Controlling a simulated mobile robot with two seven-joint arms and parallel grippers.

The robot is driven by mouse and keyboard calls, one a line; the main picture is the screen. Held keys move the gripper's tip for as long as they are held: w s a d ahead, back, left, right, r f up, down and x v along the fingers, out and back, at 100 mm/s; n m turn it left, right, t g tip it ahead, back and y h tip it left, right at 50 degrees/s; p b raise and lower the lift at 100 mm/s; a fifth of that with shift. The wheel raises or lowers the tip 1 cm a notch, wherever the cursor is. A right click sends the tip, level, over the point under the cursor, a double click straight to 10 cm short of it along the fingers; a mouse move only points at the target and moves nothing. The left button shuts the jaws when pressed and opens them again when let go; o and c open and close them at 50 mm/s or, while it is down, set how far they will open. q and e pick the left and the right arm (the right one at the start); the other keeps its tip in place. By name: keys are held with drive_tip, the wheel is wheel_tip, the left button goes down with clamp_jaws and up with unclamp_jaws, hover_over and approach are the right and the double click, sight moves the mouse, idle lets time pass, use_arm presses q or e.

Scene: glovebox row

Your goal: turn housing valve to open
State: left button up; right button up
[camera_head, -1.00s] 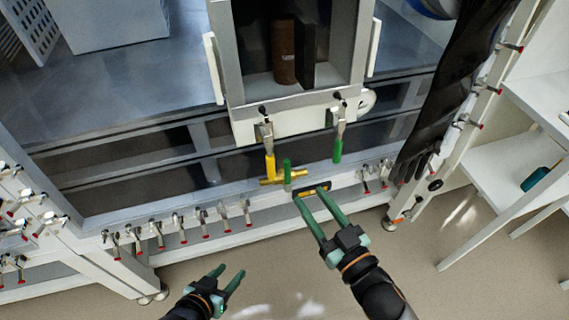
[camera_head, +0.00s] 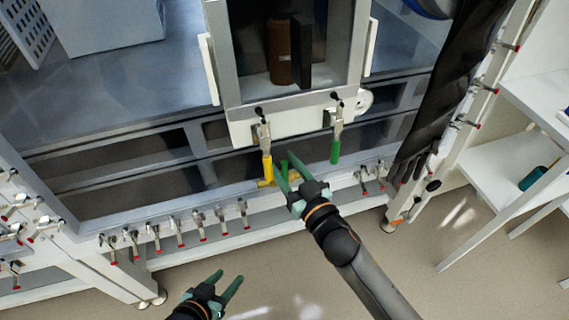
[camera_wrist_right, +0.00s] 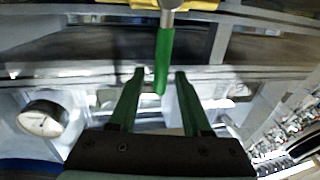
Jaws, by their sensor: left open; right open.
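The housing valve is a brass body (camera_head: 265,183) with a green lever, low on the front of the housing under the glovebox window. My right gripper (camera_head: 289,163) is open at the valve and covers much of it in the head view. In the right wrist view a green handle (camera_wrist_right: 164,60) on a metal stem hangs between the two open fingertips (camera_wrist_right: 160,72), with a gap on both sides. I take it for the valve lever. My left gripper (camera_head: 230,276) is open and empty, low over the floor.
A yellow-handled clamp (camera_head: 266,165) and a green-handled clamp (camera_head: 336,150) hang close on either side. Several red-tipped clamps (camera_head: 200,224) line the lower frame. A black glove (camera_head: 440,95) hangs at right. A round gauge (camera_wrist_right: 43,120) shows in the wrist view.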

clamp_jaws()
idle(1.4)
